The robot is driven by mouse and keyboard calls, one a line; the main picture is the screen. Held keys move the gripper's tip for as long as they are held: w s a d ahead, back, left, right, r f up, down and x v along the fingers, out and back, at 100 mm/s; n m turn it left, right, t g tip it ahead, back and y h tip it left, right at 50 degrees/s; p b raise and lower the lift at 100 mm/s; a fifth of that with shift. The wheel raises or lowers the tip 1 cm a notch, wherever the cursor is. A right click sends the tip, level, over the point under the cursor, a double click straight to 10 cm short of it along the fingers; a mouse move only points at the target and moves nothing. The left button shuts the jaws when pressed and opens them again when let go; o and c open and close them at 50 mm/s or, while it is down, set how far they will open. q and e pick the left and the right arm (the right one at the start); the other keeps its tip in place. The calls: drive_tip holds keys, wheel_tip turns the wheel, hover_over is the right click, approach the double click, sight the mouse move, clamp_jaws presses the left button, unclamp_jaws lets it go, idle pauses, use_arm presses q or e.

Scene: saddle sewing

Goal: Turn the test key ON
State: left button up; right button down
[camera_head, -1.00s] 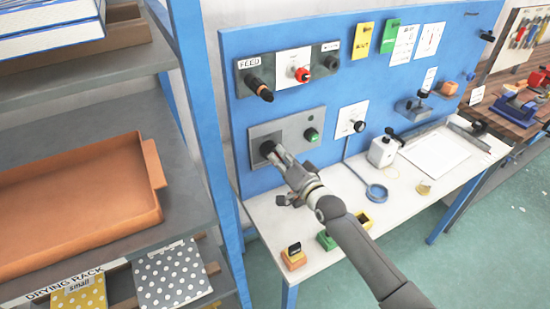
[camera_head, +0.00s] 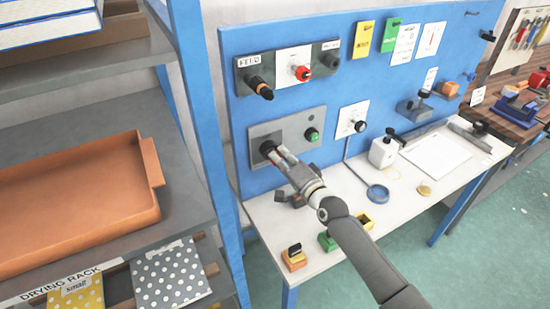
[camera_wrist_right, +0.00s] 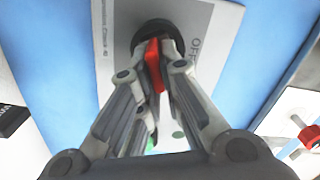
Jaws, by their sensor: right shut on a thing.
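My right gripper (camera_head: 273,152) is at the left end of a grey panel (camera_head: 292,127) on the blue board. Its fingertips (camera_wrist_right: 154,72) are shut on a red key (camera_wrist_right: 152,54) in the right wrist view. The key stands in a dark round base (camera_wrist_right: 170,29) on a light plate. The letters "OFF" show on the plate to the right of the base. In the head view the fingers hide the key, and only part of the dark base (camera_head: 265,146) shows. My left gripper is not in view.
A green knob (camera_head: 312,134) sits right of the gripper. Above are a black knob under FEED (camera_head: 256,84) and a red knob (camera_head: 302,73). The white table (camera_head: 330,190) below holds small coloured blocks and a blue ring (camera_head: 377,191). A shelf rack (camera_head: 208,150) stands left.

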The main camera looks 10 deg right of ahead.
drive_tip(key=shift+f+m, duration=0.1)
drive_tip(key=shift+m, duration=0.9)
drive_tip(key=shift+f+m+b, duration=0.2)
drive_tip(key=shift+m+b, duration=0.35)
drive_tip(key=shift+m, duration=0.95)
drive_tip(key=c, duration=1.6)
unclamp_jaws()
